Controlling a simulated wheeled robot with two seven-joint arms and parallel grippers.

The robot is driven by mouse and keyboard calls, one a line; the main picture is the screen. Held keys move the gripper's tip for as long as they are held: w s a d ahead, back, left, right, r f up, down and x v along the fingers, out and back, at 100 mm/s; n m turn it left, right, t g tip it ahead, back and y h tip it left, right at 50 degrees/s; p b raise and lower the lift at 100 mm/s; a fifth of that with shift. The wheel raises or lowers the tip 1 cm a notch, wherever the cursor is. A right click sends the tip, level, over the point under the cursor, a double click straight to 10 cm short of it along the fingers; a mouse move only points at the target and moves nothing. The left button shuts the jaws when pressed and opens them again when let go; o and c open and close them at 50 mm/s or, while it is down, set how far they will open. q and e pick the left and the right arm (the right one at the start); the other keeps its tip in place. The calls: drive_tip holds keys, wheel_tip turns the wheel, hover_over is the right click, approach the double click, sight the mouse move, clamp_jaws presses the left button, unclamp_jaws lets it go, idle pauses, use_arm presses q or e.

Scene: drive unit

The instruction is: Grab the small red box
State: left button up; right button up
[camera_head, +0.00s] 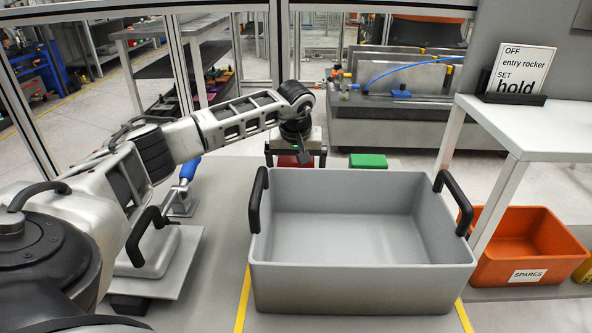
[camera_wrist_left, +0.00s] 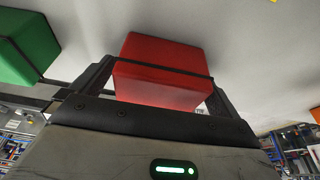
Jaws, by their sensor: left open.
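The small red box (camera_head: 294,160) is at the back of the grey work surface, behind the large grey bin, mostly hidden under my left gripper (camera_head: 296,154). In the left wrist view the red box (camera_wrist_left: 165,52) fills the space between the two dark fingers of my left gripper (camera_wrist_left: 160,84). The fingers are spread, one on each side of the box; I cannot tell whether either touches it. My right gripper is not in view.
An empty grey bin (camera_head: 362,291) with black handles stands in front. A green box (camera_head: 368,161) lies right of the red one. A silver part with a black handle (camera_head: 147,243) is at left. An orange bin (camera_head: 527,247) and white table (camera_head: 540,122) are at right.

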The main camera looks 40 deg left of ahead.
use_arm(q)
drive_tip(key=c, duration=1.2)
drive_tip(key=shift+o, duration=0.2)
drive_tip(key=shift+r, duration=0.1)
drive_tip(key=shift+r, duration=0.1)
